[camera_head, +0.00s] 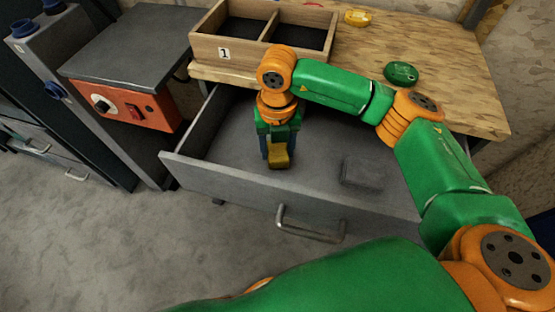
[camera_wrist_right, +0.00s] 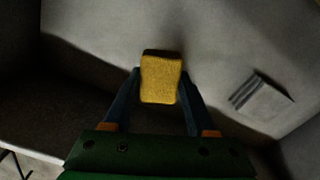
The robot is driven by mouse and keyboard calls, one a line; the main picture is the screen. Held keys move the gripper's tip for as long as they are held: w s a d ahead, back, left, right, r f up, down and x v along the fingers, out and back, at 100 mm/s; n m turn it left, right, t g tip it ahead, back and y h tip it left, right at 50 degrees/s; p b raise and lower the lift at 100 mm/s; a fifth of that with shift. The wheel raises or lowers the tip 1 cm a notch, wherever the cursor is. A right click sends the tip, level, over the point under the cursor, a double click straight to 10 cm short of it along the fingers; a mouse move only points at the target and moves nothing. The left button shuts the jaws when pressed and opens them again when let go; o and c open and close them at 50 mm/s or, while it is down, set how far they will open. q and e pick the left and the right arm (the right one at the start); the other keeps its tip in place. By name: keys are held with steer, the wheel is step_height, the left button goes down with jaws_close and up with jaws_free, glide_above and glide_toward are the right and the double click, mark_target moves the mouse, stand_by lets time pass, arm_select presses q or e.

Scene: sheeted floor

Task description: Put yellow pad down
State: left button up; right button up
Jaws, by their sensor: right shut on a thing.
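The yellow pad (camera_head: 278,157) is a small block held between the fingers of my right gripper (camera_head: 277,150), inside the open grey drawer (camera_head: 225,172). In the right wrist view the pad (camera_wrist_right: 161,80) sits upright between the two dark fingertips of the right gripper (camera_wrist_right: 158,88), which is shut on it. A dark shadow shows behind the pad; I cannot tell whether it touches the drawer floor. My left gripper is not in view.
A grey block (camera_head: 361,171) lies in the drawer to the right; it also shows in the wrist view (camera_wrist_right: 262,101). A wooden divided box (camera_head: 205,50), a green object (camera_head: 401,72) and a yellow object (camera_head: 357,17) are on the wooden worktop (camera_head: 450,75). The drawer floor between pad and block is clear.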

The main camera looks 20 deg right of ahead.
mark_target(277, 159)
steer(key=shift+f, duration=2.05)
steer(key=o, duration=1.2)
steer(key=shift+r, duration=0.1)
step_height(277, 159, up, 12)
steer(key=shift+r, duration=0.15)
